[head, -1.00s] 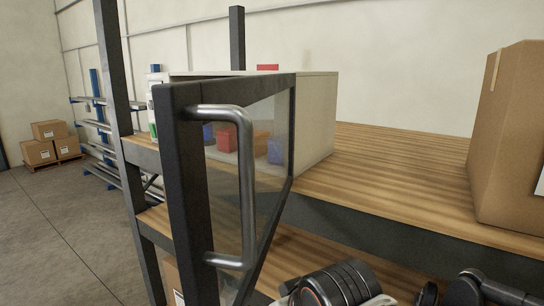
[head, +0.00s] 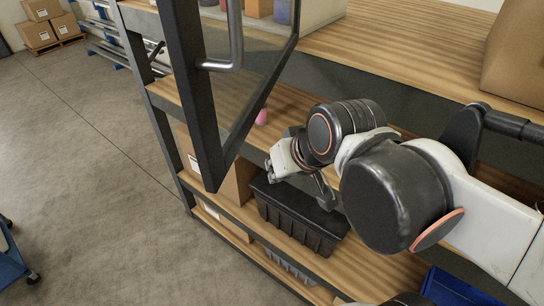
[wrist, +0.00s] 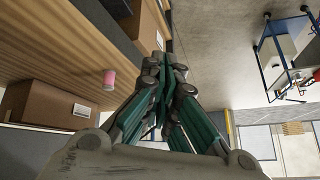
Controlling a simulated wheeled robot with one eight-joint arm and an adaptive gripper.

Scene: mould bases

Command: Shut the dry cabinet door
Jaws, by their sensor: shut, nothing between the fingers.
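The dry cabinet door (head: 193,110) is a dark-framed glass panel standing open, swung out toward me past the shelf edge. Its grey bar handle (head: 235,40) is cut off at the top of the head view. The pale cabinet (head: 322,12) is on the wooden top, with coloured items inside; only its lower part shows. My gripper (wrist: 168,75) is shut and empty in the wrist view, with green-sided fingers. No door shows in that view.
A black crate (head: 300,222) and cardboard boxes fill the lower shelf. A large carton (head: 515,60) stands on the top, right.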

